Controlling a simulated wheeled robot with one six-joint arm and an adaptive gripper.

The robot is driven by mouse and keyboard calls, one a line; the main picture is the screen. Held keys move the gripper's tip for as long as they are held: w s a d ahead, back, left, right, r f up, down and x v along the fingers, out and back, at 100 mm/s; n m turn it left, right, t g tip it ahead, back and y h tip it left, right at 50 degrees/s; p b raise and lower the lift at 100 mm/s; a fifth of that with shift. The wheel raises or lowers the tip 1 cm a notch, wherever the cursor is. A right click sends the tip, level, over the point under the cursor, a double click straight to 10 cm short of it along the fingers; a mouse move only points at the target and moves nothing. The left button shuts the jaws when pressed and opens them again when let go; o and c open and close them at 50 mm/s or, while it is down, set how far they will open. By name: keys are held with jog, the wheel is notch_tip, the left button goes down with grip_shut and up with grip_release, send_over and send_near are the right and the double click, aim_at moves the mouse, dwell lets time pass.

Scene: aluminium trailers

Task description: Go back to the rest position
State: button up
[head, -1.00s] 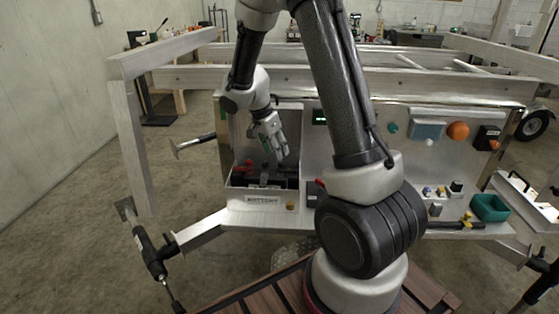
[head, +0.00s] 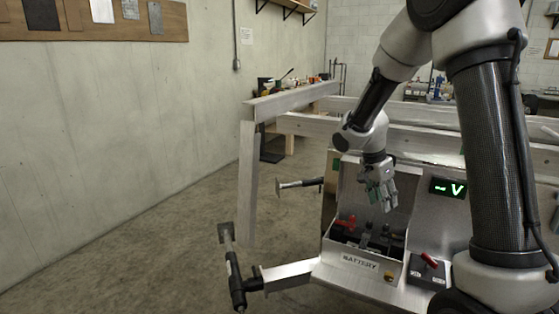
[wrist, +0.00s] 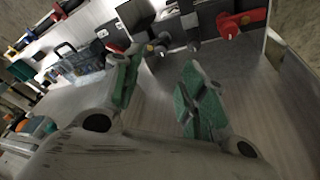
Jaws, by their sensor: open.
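My gripper (head: 381,197) hangs above the open battery box (head: 358,260) at the front of the trailer, fingers pointing down. In the wrist view the two green-padded fingers of my gripper (wrist: 157,95) stand apart with nothing between them. The box holds a dark battery with a red clamp (head: 346,222) at its left and dark clamps or terminals (head: 366,235) near its middle. The red clamp also shows in the wrist view (wrist: 236,24), beyond the fingers and apart from them.
A voltage display (head: 448,188) and a panel with a red switch (head: 429,261) sit right of the box. A trailer jack (head: 234,275) stands at the lower left. My arm hides much of the right side. The floor at left is clear.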

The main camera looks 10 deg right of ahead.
jog(key=s+r+n+t+y, duration=0.1)
jog(key=s+r+n, duration=0.4)
jog(key=s, duration=0.4)
jog(key=s+a+r+n+t+y, duration=0.1)
jog(key=s+r+n, duration=0.3)
jog(key=s, duration=0.5)
jog(key=s+r+n+t+y, duration=0.1)
jog(key=s+r+n+t, duration=0.1)
jog(key=s+r+n, duration=0.3)
jog(key=s+r, duration=0.2)
jog(key=s, duration=0.1)
jog(key=shift+s+a+n+y, duration=0.3)
jog(key=shift+s+a, duration=0.1)
